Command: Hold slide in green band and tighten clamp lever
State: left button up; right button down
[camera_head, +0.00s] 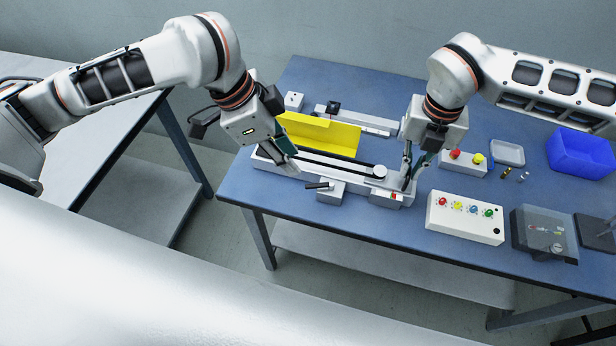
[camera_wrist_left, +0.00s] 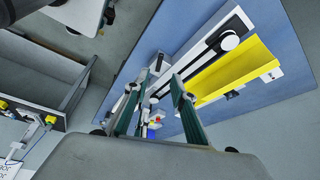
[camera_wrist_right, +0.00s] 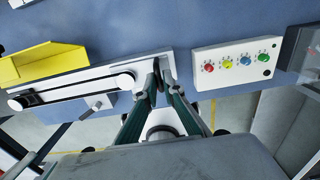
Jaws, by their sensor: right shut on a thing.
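The white rail unit (camera_head: 345,170) with a black belt lies along the front of the blue table. A round white knob (camera_head: 380,171) tops its right part. The dark clamp lever (camera_head: 317,185) sticks out of a white block in front of the rail; it also shows in the right wrist view (camera_wrist_right: 98,105). My right gripper (camera_head: 407,180) is shut on a white part at the rail's right end, likely the slide; its fingers hide most of it. My left gripper (camera_head: 291,150) is open and empty above the rail's left part. I cannot make out the green band.
A yellow angled plate (camera_head: 320,135) stands behind the rail. The table's front strip is clear.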

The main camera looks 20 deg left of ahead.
aim_at(312, 185)
pick_arm(q)
jog(key=x, duration=1)
grip_shut()
